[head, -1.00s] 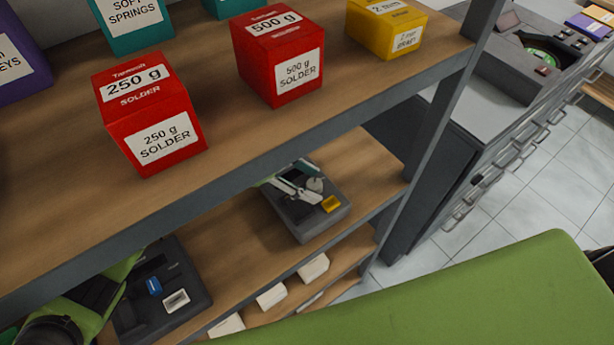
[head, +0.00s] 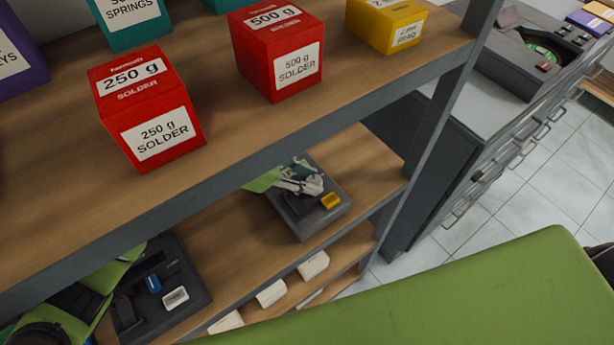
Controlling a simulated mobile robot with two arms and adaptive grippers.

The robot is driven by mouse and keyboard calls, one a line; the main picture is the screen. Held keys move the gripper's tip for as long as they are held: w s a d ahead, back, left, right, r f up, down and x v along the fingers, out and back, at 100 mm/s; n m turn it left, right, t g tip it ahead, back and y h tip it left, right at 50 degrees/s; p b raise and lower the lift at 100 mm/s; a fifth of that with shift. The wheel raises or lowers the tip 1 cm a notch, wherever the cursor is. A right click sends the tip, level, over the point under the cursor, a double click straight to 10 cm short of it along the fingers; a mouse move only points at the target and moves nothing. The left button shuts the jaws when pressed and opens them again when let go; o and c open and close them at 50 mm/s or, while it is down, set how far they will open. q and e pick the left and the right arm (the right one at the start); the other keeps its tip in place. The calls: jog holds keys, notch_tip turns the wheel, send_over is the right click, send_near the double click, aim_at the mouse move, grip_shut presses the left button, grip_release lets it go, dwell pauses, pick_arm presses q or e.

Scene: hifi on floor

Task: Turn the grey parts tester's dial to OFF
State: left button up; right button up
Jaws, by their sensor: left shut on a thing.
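A grey tester box (head: 300,222) with a yellow block on its front right corner sits on the middle shelf board. I take it as the parts tester. My left gripper (head: 306,186) reaches over its top from the left, under the upper board, and is shut on what seems to be the tester's dial. The fingers cover most of the dial, so its pointer and markings cannot be read. The upper board hides part of my left arm. My right gripper is not in view.
The upper board (head: 225,130) carries red solder boxes (head: 150,115) and a yellow box (head: 385,25), close above my arm. A dark device (head: 185,275) with a blue part stands at lower left. A shelf post (head: 440,115) rises to the right of the tester.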

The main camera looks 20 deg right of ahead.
pick_arm(q)
jog(key=n+t, duration=0.1)
jog(key=n, duration=0.1)
jog(key=n+t, duration=0.2)
jog(key=shift+s+d, duration=0.1)
jog(key=shift+s, duration=0.25)
jog(key=shift+s+n+t+y+b, duration=0.1)
jog(key=shift+n+t+y+b, duration=0.35)
jog(key=shift+n+t+y, duration=0.6)
jog(key=shift+r+n, duration=0.1)
jog(key=shift+n, duration=0.45)
jog(key=o, duration=1.1)
jog(key=shift+h, duration=0.25)
jog(key=shift+v, duration=3.95)
